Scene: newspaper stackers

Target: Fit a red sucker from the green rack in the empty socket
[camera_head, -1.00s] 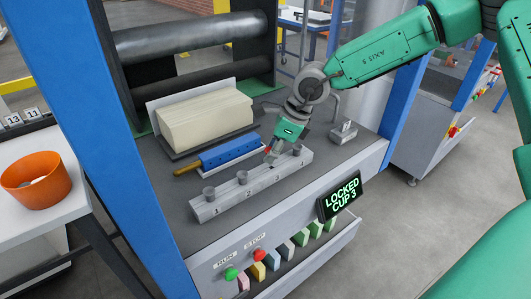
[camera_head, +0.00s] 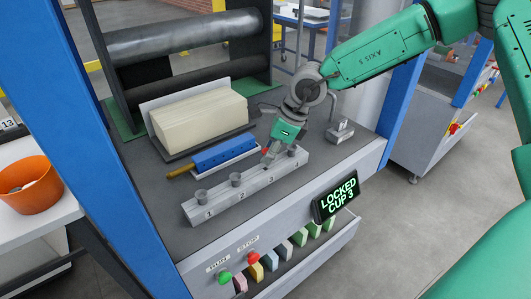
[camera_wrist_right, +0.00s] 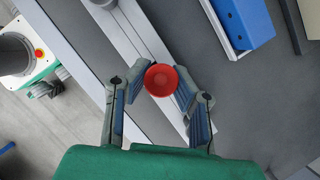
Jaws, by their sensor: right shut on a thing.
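My right gripper (camera_head: 269,154) reaches down to the grey socket bar (camera_head: 222,208) and is shut on a red sucker (camera_head: 265,152). In the right wrist view the round red sucker (camera_wrist_right: 163,80) sits between the fingertips of this gripper (camera_wrist_right: 160,88), over the bar (camera_wrist_right: 135,40). A display (camera_head: 338,199) reads "LOCKED CUP 3". I cannot make out the green rack. My left gripper is out of view.
A blue block (camera_head: 222,154) in a white tray and a stack of cream paper (camera_head: 203,117) lie behind the bar. A small metal fixture (camera_head: 341,132) stands to the right. Green (camera_head: 224,276) and red (camera_head: 253,258) buttons are on the front. An orange bowl (camera_head: 30,188) is at left.

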